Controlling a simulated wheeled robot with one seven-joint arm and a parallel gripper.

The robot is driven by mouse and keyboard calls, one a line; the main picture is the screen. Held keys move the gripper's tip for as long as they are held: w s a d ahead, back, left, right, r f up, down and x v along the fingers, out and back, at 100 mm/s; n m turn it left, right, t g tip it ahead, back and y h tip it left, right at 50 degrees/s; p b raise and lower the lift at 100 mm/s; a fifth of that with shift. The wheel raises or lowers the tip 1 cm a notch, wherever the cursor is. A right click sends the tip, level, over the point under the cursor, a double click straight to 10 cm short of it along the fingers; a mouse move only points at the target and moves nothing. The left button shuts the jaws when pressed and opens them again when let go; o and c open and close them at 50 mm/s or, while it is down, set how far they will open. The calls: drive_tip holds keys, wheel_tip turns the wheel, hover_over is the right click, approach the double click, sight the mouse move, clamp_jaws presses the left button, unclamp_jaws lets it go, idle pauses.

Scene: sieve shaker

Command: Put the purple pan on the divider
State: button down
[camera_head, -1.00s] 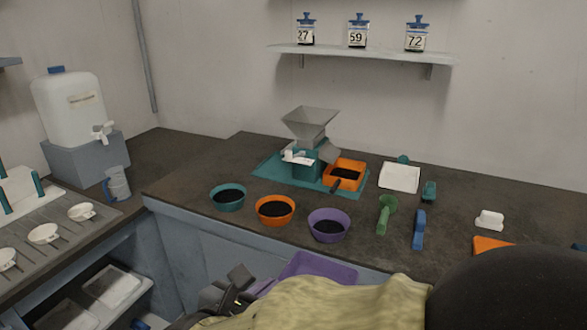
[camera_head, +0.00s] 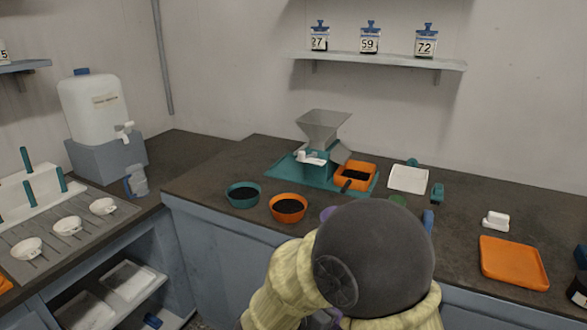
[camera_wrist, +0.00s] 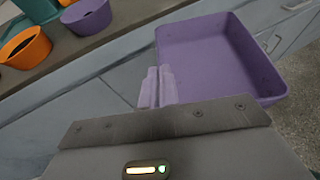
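The purple pan (camera_wrist: 222,60) is a shallow rectangular tray, held out in front of my gripper (camera_wrist: 158,92) in the wrist view. My gripper is shut at the pan's near left corner, where a pale lilac, handle-like piece shows. The pan is off the counter, over the floor by the cabinet fronts. In the head view my arm hides nearly all of the pan and gripper. The divider (camera_head: 322,145) is a metal hopper on a teal body, standing on a teal base. An orange pan (camera_head: 369,183) with dark grains sits at its right side.
A teal bowl (camera_head: 242,194) and an orange bowl (camera_head: 289,207) stand near the counter's front edge; a purple bowl (camera_head: 326,213) is mostly hidden. A white tray (camera_head: 408,178) lies right of the divider. An orange tray (camera_head: 513,262) lies farther right.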

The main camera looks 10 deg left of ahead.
drive_tip(key=w+d+f+m+g+h, duration=0.2)
drive_tip(key=w+d+f+m+h, duration=0.1)
drive_tip(key=d+f, duration=1.5)
drive_tip(key=shift+g, duration=0.4)
drive_tip(key=shift+w+d+r, duration=0.1)
drive_tip(key=shift+w+d, duration=0.05)
